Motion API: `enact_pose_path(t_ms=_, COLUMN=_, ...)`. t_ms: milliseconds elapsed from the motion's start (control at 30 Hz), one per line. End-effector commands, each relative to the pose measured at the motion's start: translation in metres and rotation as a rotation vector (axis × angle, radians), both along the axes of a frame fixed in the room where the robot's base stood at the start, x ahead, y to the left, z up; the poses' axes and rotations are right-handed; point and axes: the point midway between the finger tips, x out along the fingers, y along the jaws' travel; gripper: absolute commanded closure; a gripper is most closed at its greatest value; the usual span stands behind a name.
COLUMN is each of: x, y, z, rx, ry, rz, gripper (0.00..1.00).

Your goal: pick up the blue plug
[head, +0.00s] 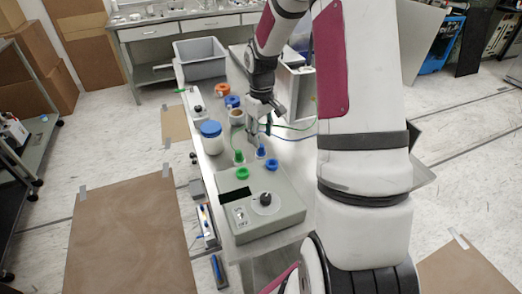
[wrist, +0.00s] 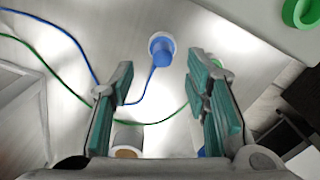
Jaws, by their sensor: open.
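The blue plug (head: 261,151) stands on the bench top beside the grey device, with its blue cable trailing away. In the wrist view the blue plug (wrist: 161,48) lies ahead of the fingertips, roughly midway between them. My gripper (head: 260,127) is above the bench, a little behind the plug. In the wrist view my gripper (wrist: 160,80) is open, its teal-padded fingers apart with nothing held between them. The blue cable crosses the gap between the fingers.
A green plug (head: 239,157) stands left of the blue one. The grey device (head: 286,207) has a green ring (head: 241,173) and a blue ring (head: 271,165). A blue-lidded white jar (head: 211,136) stands left. Green cable crosses the bench. A grey bin (head: 201,68) is farther back.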

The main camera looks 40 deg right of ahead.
Motion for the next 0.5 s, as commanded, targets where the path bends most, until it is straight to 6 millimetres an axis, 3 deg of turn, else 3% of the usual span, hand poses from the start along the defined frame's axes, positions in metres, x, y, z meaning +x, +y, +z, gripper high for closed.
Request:
enact_pose_path(t_ms=300, x=-0.003, y=0.003, z=-0.041, rx=0.002, ry=0.003, rz=0.0, gripper=0.57)
enact_pose_path(t_ms=500, x=-0.002, y=0.003, z=-0.051, rx=0.0, ry=0.0, rz=0.0, gripper=0.57)
